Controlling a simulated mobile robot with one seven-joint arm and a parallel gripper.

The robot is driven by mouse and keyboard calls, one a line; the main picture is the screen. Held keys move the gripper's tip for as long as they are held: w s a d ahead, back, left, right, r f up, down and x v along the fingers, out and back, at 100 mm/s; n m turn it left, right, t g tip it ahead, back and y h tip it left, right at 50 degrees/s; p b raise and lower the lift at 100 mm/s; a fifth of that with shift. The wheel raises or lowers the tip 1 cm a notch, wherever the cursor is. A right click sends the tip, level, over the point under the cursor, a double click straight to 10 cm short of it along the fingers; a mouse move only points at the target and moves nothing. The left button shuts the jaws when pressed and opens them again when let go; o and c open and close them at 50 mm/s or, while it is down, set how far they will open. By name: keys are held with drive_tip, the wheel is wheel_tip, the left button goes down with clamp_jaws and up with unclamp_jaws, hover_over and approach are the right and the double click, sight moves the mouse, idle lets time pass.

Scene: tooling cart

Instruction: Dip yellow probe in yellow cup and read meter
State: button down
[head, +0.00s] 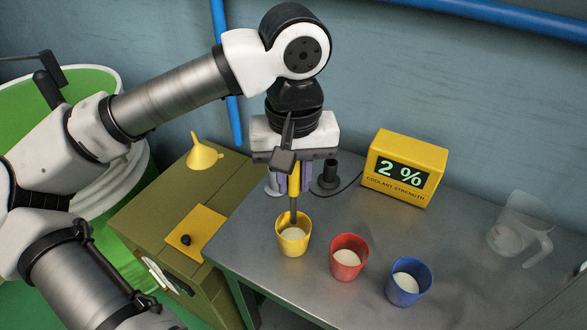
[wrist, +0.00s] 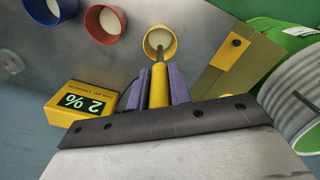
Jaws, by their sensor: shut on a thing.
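The yellow cup (head: 293,240) stands upright on the metal cart top and holds a pale liquid. My gripper (head: 292,182) is shut on the yellow probe (wrist: 158,87) and holds it upright above the cup. The probe's grey tip reaches down into the yellow cup's mouth; I cannot tell how deep it is in the liquid. The yellow cup also shows in the wrist view (wrist: 171,36). The yellow meter (head: 405,168) stands at the back of the cart and its screen reads 2 %, with the label "coolant strength".
A red cup (head: 348,265) and a blue cup (head: 408,288) with pale liquid stand to the right of the yellow cup. A dark probe holder (head: 328,180) sits behind my gripper. A clear jug (head: 519,229) stands at right. A yellow funnel (head: 203,153) rests on the olive cabinet.

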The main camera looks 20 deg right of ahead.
sight(293, 206)
drive_tip(key=shift+f+b, duration=3.1)
drive_tip(key=shift+f, duration=0.45)
drive_tip(key=shift+r, duration=0.15)
drive_tip(key=shift+r+p, duration=3.4)
drive_tip(key=shift+r, duration=1.65)
drive_tip(key=shift+r+p, duration=1.3)
drive_tip(key=shift+r, duration=0.7)
